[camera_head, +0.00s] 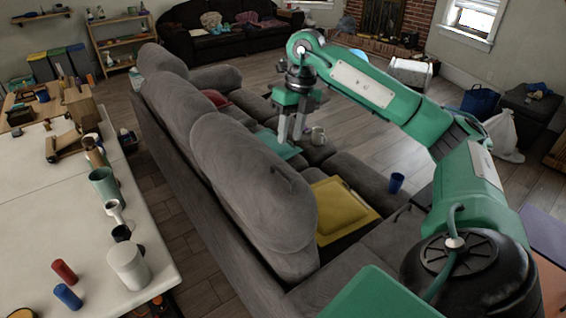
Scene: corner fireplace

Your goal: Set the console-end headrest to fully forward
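A grey sofa (345,180) runs away from me with its back to the left. Its puffy back cushions with headrest tops stand in a row: a near one (250,185), a middle one (185,105) and a far one (160,60). I cannot tell for sure which is the console-end headrest, nor its exact tilt. My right gripper (291,136) hangs fingers-down over the seat side, right of the near and middle cushions. Its fingers look apart, with nothing visible between them. It appears clear of the headrests. My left gripper is not in view.
A white table (60,215) with cups stands left. Open floor lies beyond the sofa.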

